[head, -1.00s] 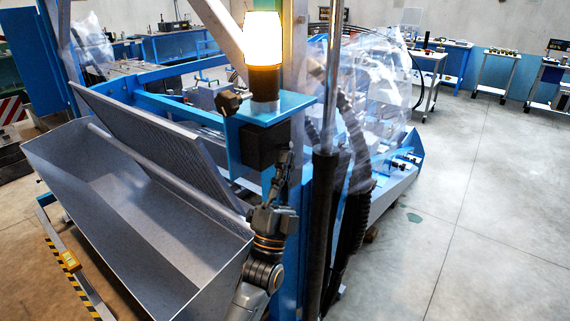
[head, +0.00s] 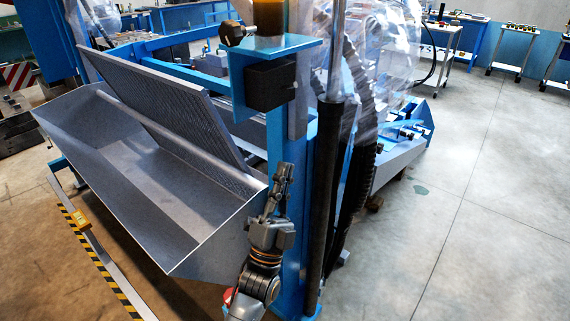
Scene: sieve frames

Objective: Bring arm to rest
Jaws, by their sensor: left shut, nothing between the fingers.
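My left gripper (head: 281,180) shows in the head view, below and right of the picture's middle, at the upper end of my dark grey arm. Its fingers point up and are shut with nothing between them. It is in front of the blue machine post, right of the grey metal trough (head: 190,232); I cannot tell whether it touches the post. The perforated sieve frame (head: 185,115) stands tilted over the trough. My right gripper is not in view.
A blue post (head: 293,255) and a black cylinder (head: 325,210) stand close to my arm on the right. A black box (head: 270,83) is fixed above the gripper. A yellow-black striped bar (head: 105,265) runs along the front left. The floor at right is clear.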

